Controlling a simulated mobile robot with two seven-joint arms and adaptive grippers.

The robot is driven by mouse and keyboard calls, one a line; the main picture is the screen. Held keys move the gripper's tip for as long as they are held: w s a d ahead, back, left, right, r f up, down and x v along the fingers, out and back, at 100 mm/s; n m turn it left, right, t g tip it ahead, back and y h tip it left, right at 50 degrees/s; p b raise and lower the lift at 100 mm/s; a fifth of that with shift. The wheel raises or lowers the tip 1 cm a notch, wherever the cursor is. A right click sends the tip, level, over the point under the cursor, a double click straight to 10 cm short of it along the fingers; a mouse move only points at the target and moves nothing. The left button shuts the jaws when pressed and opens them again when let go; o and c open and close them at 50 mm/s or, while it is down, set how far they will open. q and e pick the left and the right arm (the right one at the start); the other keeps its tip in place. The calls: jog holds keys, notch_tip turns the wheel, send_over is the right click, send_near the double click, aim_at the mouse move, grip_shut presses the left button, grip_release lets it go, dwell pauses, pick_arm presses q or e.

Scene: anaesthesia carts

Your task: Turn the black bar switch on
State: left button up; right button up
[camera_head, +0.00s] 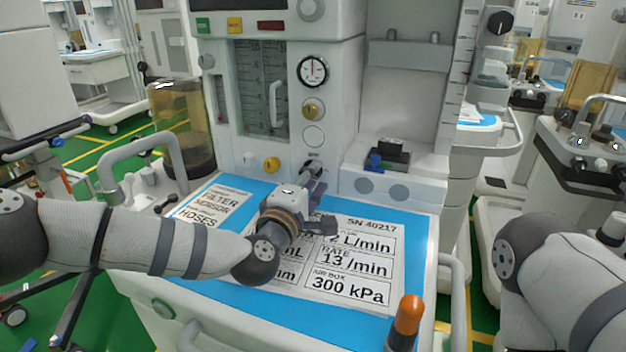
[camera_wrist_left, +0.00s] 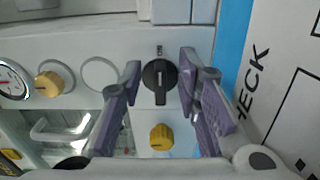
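The black bar switch (camera_wrist_left: 160,82) is a round black knob with a raised bar, on the pale front panel of the cart. In the left wrist view its bar runs roughly up and down the picture, and a small label sits above it. My left gripper (camera_wrist_left: 160,78) is open, its two purple fingers on either side of the switch with gaps visible. In the head view the left gripper (camera_head: 316,176) reaches the lower panel and hides most of the switch. I cannot tell whether the fingers touch the panel. My right gripper is outside the views; only its arm shows at right.
A yellow knob (camera_wrist_left: 162,137) sits close to the switch, and it also shows in the head view (camera_head: 271,164). A pressure gauge (camera_head: 313,71) and a gold knob (camera_head: 313,110) are above. A printed blue-edged sheet (camera_head: 412,232) covers the worktop. An orange-tipped rod (camera_head: 408,314) stands in front.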

pick_arm(q)
jog(key=v, duration=1.2)
jog(key=shift+a, duration=0.1)
